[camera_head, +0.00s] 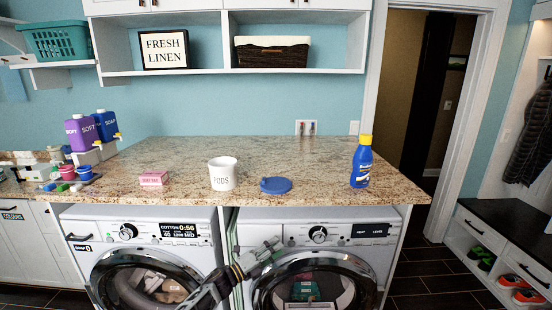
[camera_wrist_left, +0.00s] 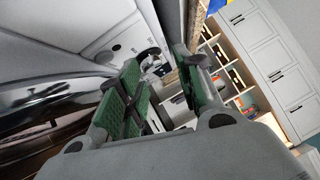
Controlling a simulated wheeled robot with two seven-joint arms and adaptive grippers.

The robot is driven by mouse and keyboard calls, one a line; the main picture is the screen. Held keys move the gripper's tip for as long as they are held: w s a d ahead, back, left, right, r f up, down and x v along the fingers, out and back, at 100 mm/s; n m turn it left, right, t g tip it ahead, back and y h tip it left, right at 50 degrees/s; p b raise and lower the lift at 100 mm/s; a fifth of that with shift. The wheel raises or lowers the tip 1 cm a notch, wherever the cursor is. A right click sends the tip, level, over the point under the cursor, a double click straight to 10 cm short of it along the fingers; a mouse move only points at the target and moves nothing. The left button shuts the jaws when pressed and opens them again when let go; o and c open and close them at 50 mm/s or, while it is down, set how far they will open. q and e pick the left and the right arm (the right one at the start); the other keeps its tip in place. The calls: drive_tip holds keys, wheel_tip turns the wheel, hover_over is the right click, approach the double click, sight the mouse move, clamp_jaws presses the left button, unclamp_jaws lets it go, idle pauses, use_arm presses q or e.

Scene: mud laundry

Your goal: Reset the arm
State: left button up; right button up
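My left gripper (camera_head: 268,248) is in front of the two washing machines, below the counter's front edge, with its arm coming up from the bottom. In the left wrist view its two green-padded fingers (camera_wrist_left: 162,85) stand apart with nothing clearly held between them. My right gripper is not in view. The left machine (camera_head: 190,222) and the right machine (camera_head: 345,215) both have round glass doors. My arm and gripper cover part of the area between them.
Purple and blue soap containers (camera_head: 90,128) stand left. A doorway (camera_head: 420,110) and shoe bench (camera_head: 497,235) are at right.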

use_arm(q)
drive_tip(key=s+a+f+n+y, duration=0.3)
drive_tip(key=a+f+n, duration=0.2)
drive_tip(key=f, duration=0.6)
drive_tip(key=s+a+f+n+t+y, duration=0.1)
drive_tip(key=s+a+f+n+y, duration=0.35)
drive_tip(key=f, duration=0.65)
drive_tip(key=s+a+f+n+y, duration=0.35)
drive_tip(key=f+n, duration=0.25)
drive_tip(key=f, duration=0.5)
drive_tip(key=s+a+f+n+g+y, duration=0.2)
drive_tip(key=s+a+f+n, duration=0.25)
drive_tip(key=s+f, duration=0.5)
drive_tip(key=s+a+f+n+g+y, duration=0.1)
drive_tip(key=s+a+f+n+g, duration=0.15)
drive_tip(key=s+f, duration=0.6)
drive_tip(key=s+a+f+n+g+y, duration=0.1)
drive_tip(key=s+a+f+n+g, duration=0.3)
drive_tip(key=s, duration=0.8)
drive_tip(key=s+a+f+n+g, duration=0.1)
drive_tip(key=s+f, duration=0.2)
drive_tip(key=s, duration=0.9)
drive_tip(key=s+a+f+n+g+y, duration=0.1)
drive_tip(key=s+f, duration=0.3)
drive_tip(key=s, duration=0.8)
drive_tip(key=shift+s+n+g, duration=0.2)
drive_tip(key=shift+n+g, duration=0.15)
drive_tip(key=shift+g, duration=0.1)
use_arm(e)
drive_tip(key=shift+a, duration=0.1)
